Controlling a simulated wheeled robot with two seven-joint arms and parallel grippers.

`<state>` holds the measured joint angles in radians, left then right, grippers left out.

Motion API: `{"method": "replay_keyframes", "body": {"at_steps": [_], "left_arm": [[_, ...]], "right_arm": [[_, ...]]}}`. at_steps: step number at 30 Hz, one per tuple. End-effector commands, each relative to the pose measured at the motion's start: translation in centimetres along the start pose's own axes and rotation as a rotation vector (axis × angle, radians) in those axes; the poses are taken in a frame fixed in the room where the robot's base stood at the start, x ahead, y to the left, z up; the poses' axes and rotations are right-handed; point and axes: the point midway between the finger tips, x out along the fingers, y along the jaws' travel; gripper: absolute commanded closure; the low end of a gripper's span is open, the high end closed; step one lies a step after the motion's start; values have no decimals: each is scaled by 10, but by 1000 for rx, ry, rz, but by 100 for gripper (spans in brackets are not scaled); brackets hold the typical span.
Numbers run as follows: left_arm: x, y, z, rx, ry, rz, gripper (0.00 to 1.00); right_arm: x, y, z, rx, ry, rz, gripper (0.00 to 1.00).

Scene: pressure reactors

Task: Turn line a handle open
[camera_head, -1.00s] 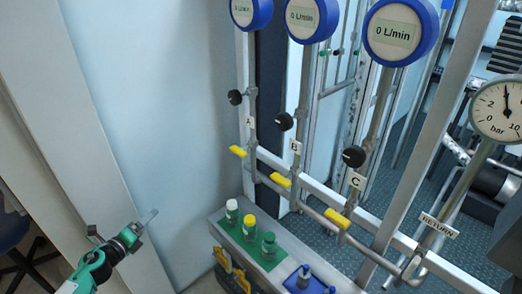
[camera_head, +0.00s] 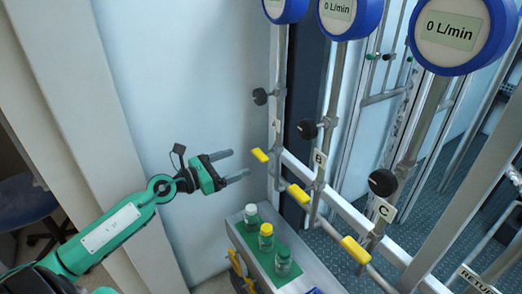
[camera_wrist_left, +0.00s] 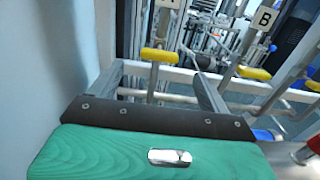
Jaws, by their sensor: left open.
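The line A handle (camera_head: 260,155) is a yellow lever on the leftmost pipe, below the A label (camera_head: 277,126) and a black knob (camera_head: 260,96). My left gripper (camera_head: 240,165) is open and empty, its two grey fingers pointing right, just left of the handle and apart from it. In the left wrist view the handle (camera_wrist_left: 158,55) shows crosswise on its pipe, beyond and between the open fingers (camera_wrist_left: 158,82). My right gripper is not in view.
Yellow handles of line B (camera_head: 299,194) and line C (camera_head: 355,250) sit to the right along the grey rail. Blue flow meters (camera_head: 338,12) read 0 L/min above. Capped bottles (camera_head: 266,238) stand on a shelf below the gripper. A pale wall is behind.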

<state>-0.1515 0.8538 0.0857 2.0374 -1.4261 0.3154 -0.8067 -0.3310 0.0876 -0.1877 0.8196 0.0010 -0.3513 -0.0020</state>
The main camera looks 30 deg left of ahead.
Motion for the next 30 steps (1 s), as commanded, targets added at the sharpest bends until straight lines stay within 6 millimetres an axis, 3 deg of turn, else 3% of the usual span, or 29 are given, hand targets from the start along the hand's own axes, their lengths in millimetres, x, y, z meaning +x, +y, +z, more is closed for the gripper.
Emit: {"method": "replay_keyframes", "body": {"at_steps": [18,30], "left_arm": [[78,0,2,-2,-3,1,20],[92,0,0,0,0,0,20]], "right_arm": [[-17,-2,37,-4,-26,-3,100],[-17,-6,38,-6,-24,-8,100]]}}
